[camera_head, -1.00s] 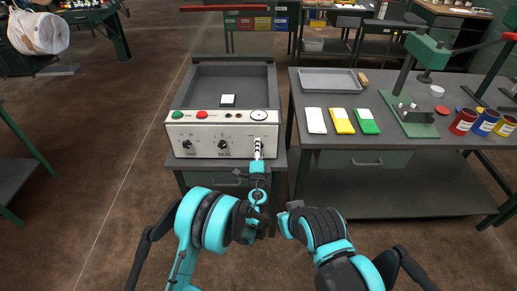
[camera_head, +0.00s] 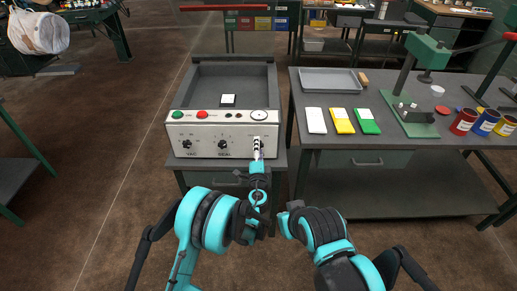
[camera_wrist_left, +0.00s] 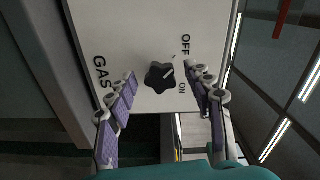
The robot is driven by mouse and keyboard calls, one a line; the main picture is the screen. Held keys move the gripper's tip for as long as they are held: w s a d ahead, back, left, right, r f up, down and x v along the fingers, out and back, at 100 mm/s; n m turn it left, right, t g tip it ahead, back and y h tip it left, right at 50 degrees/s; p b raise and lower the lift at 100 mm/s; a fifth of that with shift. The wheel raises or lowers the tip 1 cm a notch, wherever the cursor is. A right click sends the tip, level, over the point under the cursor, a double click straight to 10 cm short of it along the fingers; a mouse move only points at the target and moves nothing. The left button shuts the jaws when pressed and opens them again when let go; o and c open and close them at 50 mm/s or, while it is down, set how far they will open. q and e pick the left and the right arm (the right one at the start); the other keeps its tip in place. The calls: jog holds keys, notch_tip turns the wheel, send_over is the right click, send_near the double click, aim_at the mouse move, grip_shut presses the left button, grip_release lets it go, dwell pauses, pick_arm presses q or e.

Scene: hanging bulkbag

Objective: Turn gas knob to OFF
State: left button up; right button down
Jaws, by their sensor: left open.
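The black gas knob (camera_wrist_left: 160,77) sits on the white control panel (camera_wrist_left: 125,35), beside the printed words GAS, OFF and ON. Its white pointer line aims between OFF and ON. My left gripper (camera_wrist_left: 160,90) is open, with one finger on each side of the knob and gaps showing between the fingers and the knob. In the head view, my left gripper (camera_head: 258,148) is at the right end of the panel's front and covers most of the gas knob there. My right arm is bent at the lower middle, and its gripper cannot be made out.
The panel also has a VAC knob (camera_head: 187,144), a SEAL knob (camera_head: 222,145), a red button (camera_head: 202,115) and a gauge (camera_head: 259,115). A bench (camera_head: 395,160) with a tray, coloured packs and cans stands to the right. Open floor lies to the left.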

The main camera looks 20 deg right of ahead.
pick_arm(q)
jog(key=v, duration=0.7)
jog(key=shift+s, duration=0.2)
jog(key=s+a+r+n+g+y, duration=0.15)
jog(key=a+r+n+y, duration=0.35)
jog(key=a, duration=0.8)
jog(key=a+r+n+g+y, duration=0.2)
jog(key=a+r+n, duration=0.45)
jog(key=a, duration=0.55)
jog(key=s+a+r+n+g, duration=0.1)
jog(key=s+a+n+g, duration=0.3)
jog(key=s+a, duration=0.85)
jog(key=s+d+f+n+g+h, duration=0.1)
jog(key=s+f+n+g+h, duration=0.1)
jog(key=s, duration=1.3)
jog(key=shift+f+n+g, duration=0.45)
jog(key=shift+f+n, duration=0.2)
jog(key=shift+n, duration=0.2)
